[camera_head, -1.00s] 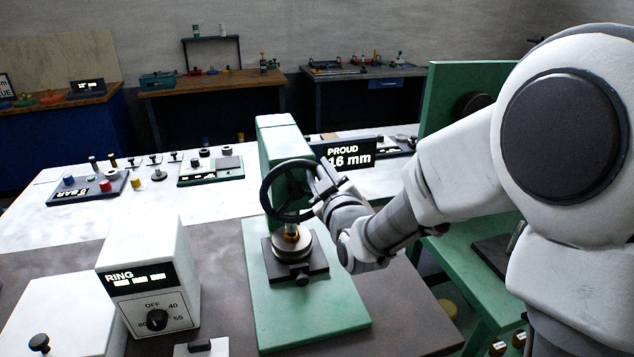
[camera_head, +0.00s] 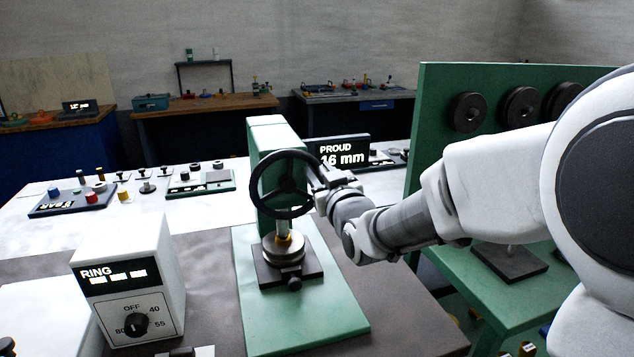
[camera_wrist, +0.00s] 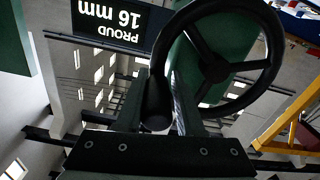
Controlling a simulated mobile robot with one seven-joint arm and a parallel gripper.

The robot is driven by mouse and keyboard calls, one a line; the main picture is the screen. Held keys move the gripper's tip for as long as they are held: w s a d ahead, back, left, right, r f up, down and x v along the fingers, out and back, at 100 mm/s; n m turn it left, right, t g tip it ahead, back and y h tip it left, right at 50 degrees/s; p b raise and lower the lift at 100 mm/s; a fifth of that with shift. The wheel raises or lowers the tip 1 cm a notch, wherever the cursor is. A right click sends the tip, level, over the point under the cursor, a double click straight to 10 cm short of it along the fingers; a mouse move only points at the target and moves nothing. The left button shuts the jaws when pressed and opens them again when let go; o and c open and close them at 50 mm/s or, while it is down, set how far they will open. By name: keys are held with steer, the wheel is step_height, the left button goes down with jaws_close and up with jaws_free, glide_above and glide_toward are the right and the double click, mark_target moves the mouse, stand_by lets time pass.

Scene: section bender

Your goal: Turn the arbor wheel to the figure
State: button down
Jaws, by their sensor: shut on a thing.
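The arbor wheel (camera_head: 285,184) is a black spoked handwheel on the green press (camera_head: 270,135), above a round metal piece with a brass-coloured part. My gripper (camera_head: 322,180) is at the wheel's right rim, shut on it. In the wrist view the wheel (camera_wrist: 214,66) fills the upper middle, and my gripper's fingers (camera_wrist: 160,105) close on a dark part at its rim.
A white RING box (camera_head: 130,285) with a dial stands left of the press's green base (camera_head: 335,325). A green panel with black discs (camera_head: 519,108) rises at the right behind my arm. Small trays (camera_head: 78,198) lie on the white bench to the left.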

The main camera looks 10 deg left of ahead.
steer(key=shift+w+d+r+m+b, duration=0.2)
steer(key=shift+d+m+b, duration=0.15)
steer(key=shift+m, duration=0.15)
steer(key=c, duration=0.6)
jaws_free()
steer(key=shift+c, duration=0.2)
steer(key=shift+f, duration=0.15)
steer(key=shift+s+a+f, duration=0.1)
steer(key=b+v, duration=0.4)
steer(key=v, duration=1.3)
steer(key=shift+b, duration=0.4)
steer(key=shift+s, duration=0.15)
